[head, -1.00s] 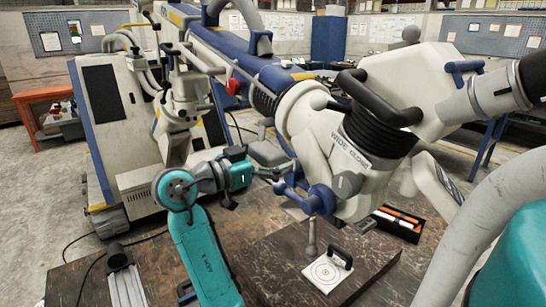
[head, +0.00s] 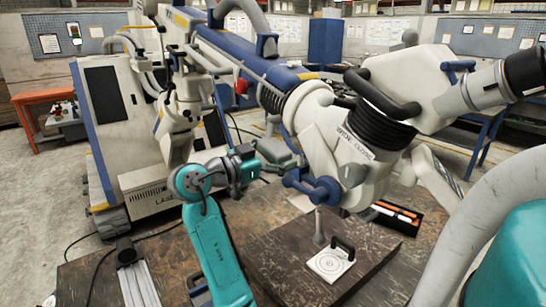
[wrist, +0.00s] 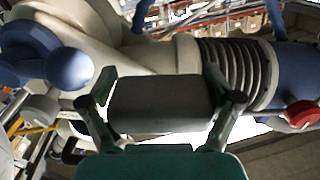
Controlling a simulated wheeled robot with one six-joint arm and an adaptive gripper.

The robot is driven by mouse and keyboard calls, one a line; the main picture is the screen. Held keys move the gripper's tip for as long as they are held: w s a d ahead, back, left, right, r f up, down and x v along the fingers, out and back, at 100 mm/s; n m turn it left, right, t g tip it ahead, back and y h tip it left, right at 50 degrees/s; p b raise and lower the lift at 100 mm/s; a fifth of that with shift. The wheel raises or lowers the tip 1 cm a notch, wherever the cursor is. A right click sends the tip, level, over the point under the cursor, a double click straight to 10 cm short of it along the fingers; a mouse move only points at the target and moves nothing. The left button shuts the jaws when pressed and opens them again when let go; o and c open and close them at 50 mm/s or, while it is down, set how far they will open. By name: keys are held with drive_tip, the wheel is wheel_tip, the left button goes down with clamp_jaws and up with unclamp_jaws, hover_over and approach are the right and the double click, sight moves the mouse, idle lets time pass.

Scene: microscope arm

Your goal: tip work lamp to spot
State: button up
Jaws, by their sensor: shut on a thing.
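A grey box-shaped head, apparently the work lamp (head: 274,151), sits beside the white microscope head on the blue and white arm. It also shows as a dark grey block (wrist: 160,104) in the wrist view. My gripper (head: 258,167) reaches it from the left. In the wrist view my gripper (wrist: 163,110) has one finger at each side of the block and is shut on it. A white card with circles, apparently the spot (head: 331,261), lies on a dark block (head: 275,250) below right of the lamp. The lamp's light face is not clear.
The microscope head (head: 365,150) with blue knobs (head: 322,190) hangs close to the right of my gripper. A short grey post (head: 319,228) and a black handle (head: 344,244) rise by the card. An open black tray (head: 397,217) lies behind.

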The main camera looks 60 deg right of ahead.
drive_tip(key=shift+w+d+f+m, duration=0.35)
drive_tip(key=shift+w+m, duration=0.1)
drive_tip(key=shift+m, duration=0.4)
drive_tip(key=shift+w+d+f+m, duration=0.2)
drive_tip(key=shift+w+f+m, duration=0.15)
drive_tip(key=shift+m, duration=0.5)
drive_tip(key=o, duration=1.4)
drive_tip(key=shift+d, duration=0.15)
drive_tip(key=v, duration=1.2)
